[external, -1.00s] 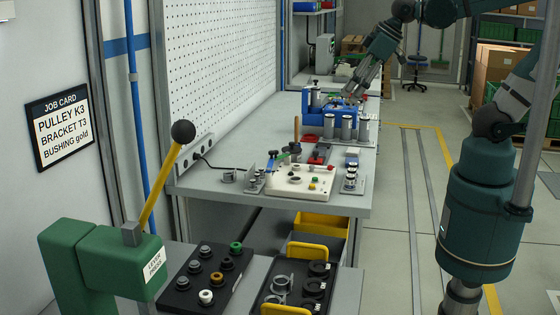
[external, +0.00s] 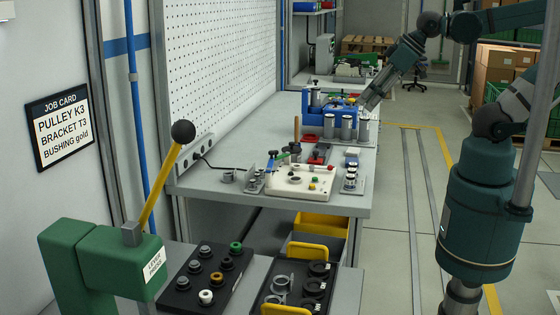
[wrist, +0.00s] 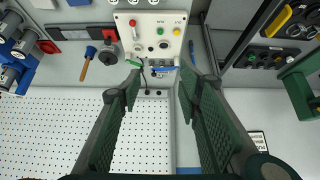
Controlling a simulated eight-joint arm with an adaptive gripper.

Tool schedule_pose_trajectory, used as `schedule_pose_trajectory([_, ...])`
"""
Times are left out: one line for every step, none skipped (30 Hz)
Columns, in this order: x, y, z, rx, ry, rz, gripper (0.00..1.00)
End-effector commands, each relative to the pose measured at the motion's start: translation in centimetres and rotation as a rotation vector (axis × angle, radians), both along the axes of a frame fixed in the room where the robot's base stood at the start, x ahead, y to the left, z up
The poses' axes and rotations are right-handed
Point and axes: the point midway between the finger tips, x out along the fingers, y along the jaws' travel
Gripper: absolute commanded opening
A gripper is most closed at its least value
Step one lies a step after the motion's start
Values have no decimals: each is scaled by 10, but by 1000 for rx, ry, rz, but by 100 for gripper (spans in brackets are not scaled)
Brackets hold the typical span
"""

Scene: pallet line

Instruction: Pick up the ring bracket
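Grey ring-shaped parts that look like the ring brackets (external: 282,281) lie in the left part of the dark tray (external: 253,301) with yellow handles, at the bottom of the external view. Which one is the T3 bracket I cannot tell. My gripper (external: 364,104) is far from them, over the far right edge of the bench, beside the blue holder. In the wrist view my gripper (wrist: 160,82) has its two fingers wide apart, with nothing between them. The tray's yellow handle (wrist: 278,20) shows at the top right there; the brackets are not clear.
A black tray of bushings (external: 190,292) lies left of the bracket tray. The green lever press (external: 95,265) stands at the front left. The bench holds a white button panel (external: 300,184), a blue holder (external: 330,125) and metal cylinders (external: 347,127). The floor to the right is open.

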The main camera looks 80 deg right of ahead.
Motion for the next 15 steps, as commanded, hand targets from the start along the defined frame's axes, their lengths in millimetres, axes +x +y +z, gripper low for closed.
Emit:
schedule_pose_trajectory([0,0,0,0,0,0,35])
schedule_pose_trajectory([0,0,0,0,0,0,35])
schedule_pose_trajectory([0,0,0,0,0,0,35])
schedule_pose_trajectory([0,0,0,0,0,0,35])
schedule_pose_trajectory([0,0,0,0,0,0,35])
schedule_pose_trajectory([0,0,0,0,0,0,35])
schedule_pose_trajectory([0,0,0,-1,0,1,35])
schedule_pose_trajectory([0,0,0,-1,1,1,35])
schedule_pose_trajectory([1,1,0,-1,1,3,35])
schedule_pose_trajectory([1,1,0,-1,2,5,35])
schedule_pose_trajectory([2,2,1,-2,3,8,35])
schedule_pose_trajectory([3,3,1,-4,5,13,35])
schedule_pose_trajectory([4,4,1,-6,7,18,35])
schedule_pose_trajectory([6,5,2,-7,9,23,35])
schedule_pose_trajectory([8,7,2,-10,13,32,35])
